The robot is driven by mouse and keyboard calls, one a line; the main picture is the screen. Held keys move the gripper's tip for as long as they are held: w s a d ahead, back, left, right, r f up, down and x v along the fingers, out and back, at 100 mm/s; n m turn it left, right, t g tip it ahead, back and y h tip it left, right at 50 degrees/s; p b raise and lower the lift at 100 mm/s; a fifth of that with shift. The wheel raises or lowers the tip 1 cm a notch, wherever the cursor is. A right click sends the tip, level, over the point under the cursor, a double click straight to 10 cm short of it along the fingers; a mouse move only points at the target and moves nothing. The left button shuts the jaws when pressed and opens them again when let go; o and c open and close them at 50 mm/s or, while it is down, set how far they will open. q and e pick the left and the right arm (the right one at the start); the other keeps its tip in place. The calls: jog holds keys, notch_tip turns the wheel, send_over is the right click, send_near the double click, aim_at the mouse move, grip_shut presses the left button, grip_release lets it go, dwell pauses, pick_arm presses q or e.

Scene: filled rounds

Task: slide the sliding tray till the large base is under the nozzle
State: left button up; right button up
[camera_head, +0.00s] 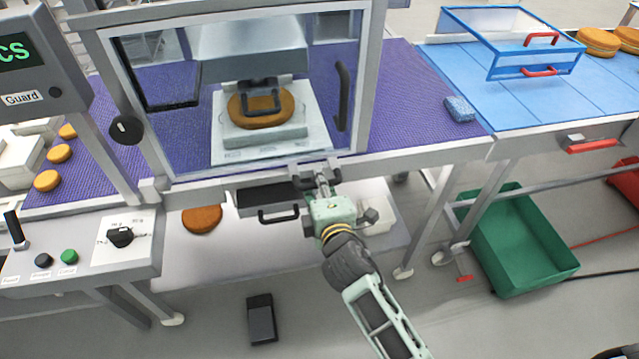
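A white sliding tray (228,148) lies behind the clear guard, on the purple belt. A round orange-brown base (285,110) rests on it. The dark nozzle piece (260,84) overlaps the base from above in this view; I cannot tell how exactly they line up. My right gripper (318,175) is at the front rail below the guard, just right of a black drawer. Its dark fingers look spread apart; whether something small is between them is unclear. My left gripper is not in view.
The guard has a black handle (343,96). The black drawer (265,202) sticks out at the front. A control panel (78,252) stands at left. A blue bench (520,90) and green crate (515,245) are at right. Another round (202,219) lies below.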

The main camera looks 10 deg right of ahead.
jog(key=shift+w, duration=0.1)
jog(key=a+v, duration=0.1)
jog(key=v, duration=1.1)
jog(key=shift+d, duration=0.4)
jog(key=s+d+f+m+g, duration=0.1)
jog(key=s+f+m+g, duration=0.15)
jog(key=f, duration=0.85)
jog(key=s+d+f+m+g, duration=0.1)
jog(key=s+f+m+g, duration=0.2)
jog(key=f, duration=0.9)
jog(key=s+d+f+m+g, duration=0.15)
jog(key=s+f, duration=0.35)
jog(key=f, duration=0.6)
jog(key=s+d+f+m+g, duration=0.2)
jog(key=s+f, duration=0.4)
jog(key=s, duration=0.3)
jog(key=s+d+f+m+g+h, duration=0.1)
jog(key=s+d+f+m+g, duration=0.2)
jog(key=s, duration=0.6)
jog(key=s+d+f+m+g, duration=0.2)
jog(key=s+d+f+m, duration=0.2)
jog(key=s+f, duration=0.6)
jog(key=d, duration=0.2)
jog(key=shift+d+g, duration=0.3)
jog(key=shift+d, duration=0.05)
jog(key=shift+a, duration=0.1)
